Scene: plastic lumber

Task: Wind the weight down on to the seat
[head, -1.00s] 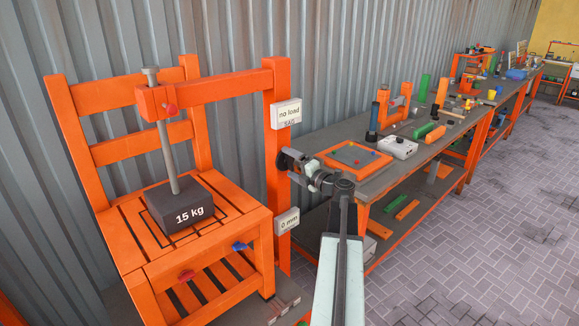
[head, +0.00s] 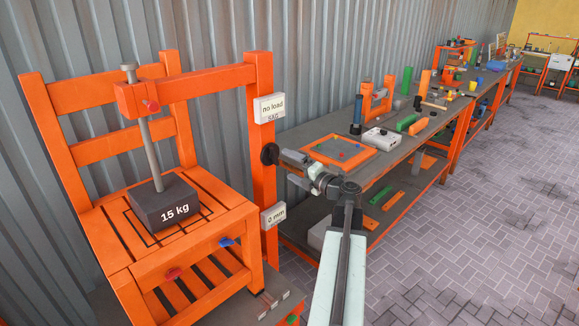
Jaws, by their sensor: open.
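The dark weight (head: 164,206) marked "15 kg" hangs on a grey screw rod (head: 149,145) over the slatted orange seat (head: 215,235). I cannot tell whether its underside touches the seat. A sign (head: 270,107) on the orange post reads "no load" and "SAG"; a lower sign (head: 273,215) reads "0 mm". A black round knob (head: 270,153) shows at the post's side. My gripper (head: 286,167) is open and empty just right of the knob, its fingers pointing towards it. I cannot tell whether they touch.
A grey bench (head: 335,130) with an orange-framed panel (head: 340,151), a white box (head: 381,138) and several coloured blocks runs along the corrugated wall behind my arm. Paved floor on the right is clear.

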